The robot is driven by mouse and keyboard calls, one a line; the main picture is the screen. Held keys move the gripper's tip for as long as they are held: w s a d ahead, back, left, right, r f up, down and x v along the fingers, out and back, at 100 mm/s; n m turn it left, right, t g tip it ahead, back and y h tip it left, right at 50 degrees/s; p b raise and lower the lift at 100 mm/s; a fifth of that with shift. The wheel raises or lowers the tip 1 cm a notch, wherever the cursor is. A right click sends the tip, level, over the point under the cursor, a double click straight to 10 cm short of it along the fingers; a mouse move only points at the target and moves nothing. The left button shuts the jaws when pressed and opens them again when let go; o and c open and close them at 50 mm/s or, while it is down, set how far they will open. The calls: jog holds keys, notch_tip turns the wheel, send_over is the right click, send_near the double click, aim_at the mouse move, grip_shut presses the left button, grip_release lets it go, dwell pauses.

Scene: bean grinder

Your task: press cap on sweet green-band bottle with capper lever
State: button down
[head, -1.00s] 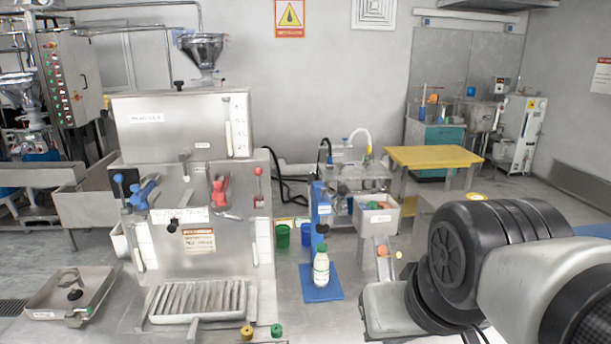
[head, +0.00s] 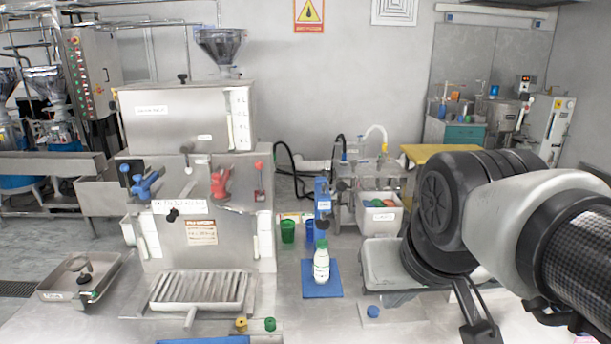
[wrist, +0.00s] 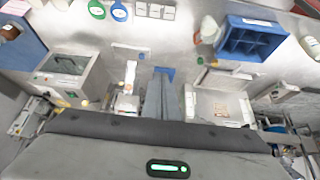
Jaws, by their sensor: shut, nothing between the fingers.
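A white bottle (head: 321,268) with a green top stands upright on a blue mat (head: 318,291) in the head view. Its band is too small to make out clearly. The blue capper post (head: 322,196) stands just behind the bottle, with a dark part beside it. Whether that part is the lever, I cannot tell. My gripper is low at the right in the head view, well apart from the bottle, with its tips not clearly shown there. In the wrist view my gripper (wrist: 164,92) has its grey fingers together, empty, above the work surface.
A steel grinder (head: 205,130) with red and blue handles stands left of the mat. Green (head: 287,231) and blue cups stand behind the mat. A blue knob (head: 373,311) lies right of it.

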jog(key=w+r+m+t+b, duration=0.1)
jog(key=w+r, duration=0.3)
jog(key=w, duration=1.5)
jog(key=w+r+t+b, duration=0.3)
jog(key=w+r+b, duration=0.1)
jog(key=w, duration=1.5)
jog(key=shift+a+r+m+h, duration=0.2)
jog(key=shift+m+h, duration=0.1)
jog(key=shift+m, duration=0.1)
jog(key=shift+w, duration=0.1)
jog(key=w+f, duration=0.1)
jog(key=f, duration=0.1)
jog(key=w+f, duration=0.2)
jog(key=f, duration=0.1)
jog(key=w+f, duration=0.2)
jog(key=shift+w+f, duration=0.25)
jog(key=shift+s+f, duration=0.35)
jog(key=shift+s, duration=0.15)
jog(key=shift+f+b, duration=0.2)
jog(key=shift+b, duration=0.15)
